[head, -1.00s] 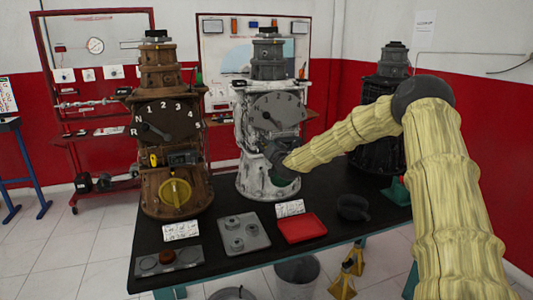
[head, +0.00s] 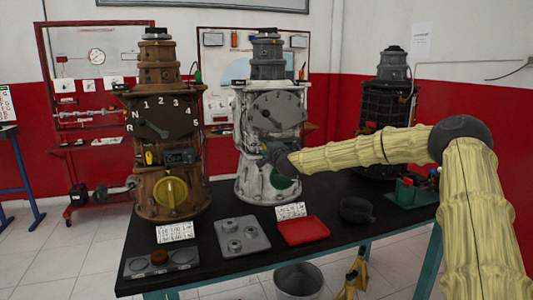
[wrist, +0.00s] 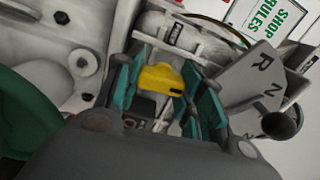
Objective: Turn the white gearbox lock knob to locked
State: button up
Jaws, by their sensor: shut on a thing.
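The white gearbox (head: 256,187) stands mid-table with a grey dial plate (head: 276,110) on its front. A green knob (head: 284,183) sits low on the front, partly behind my gripper; I take it as the lock knob, but its pointing direction is hidden. My gripper (head: 270,156) is at the front between dial and green knob. In the wrist view, my teal-padded gripper (wrist: 160,82) is shut on a small yellow part (wrist: 160,77) of the gearbox front. The green knob (wrist: 32,112) lies apart at left, cut off by the frame.
A brown gearbox (head: 160,95) with a yellow knob (head: 172,192) stands at left; a dark gearbox (head: 385,100) stands behind at right. A grey plate (head: 256,238), red tray (head: 318,231) and dark bowl (head: 356,210) lie in front on the black table.

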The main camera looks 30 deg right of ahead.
jog(key=shift+d+f+m+b, duration=0.15)
jog(key=shift+m+b, duration=0.25)
jog(key=shift+m, duration=0.3)
jog(key=o, duration=0.7)
jog(key=shift+o, duration=0.2)
jog(key=shift+s+d, duration=0.1)
jog(key=shift+d, duration=0.05)
jog(key=shift+a, duration=0.2)
jog(key=shift+s, duration=0.35)
jog(key=v, duration=1.1)
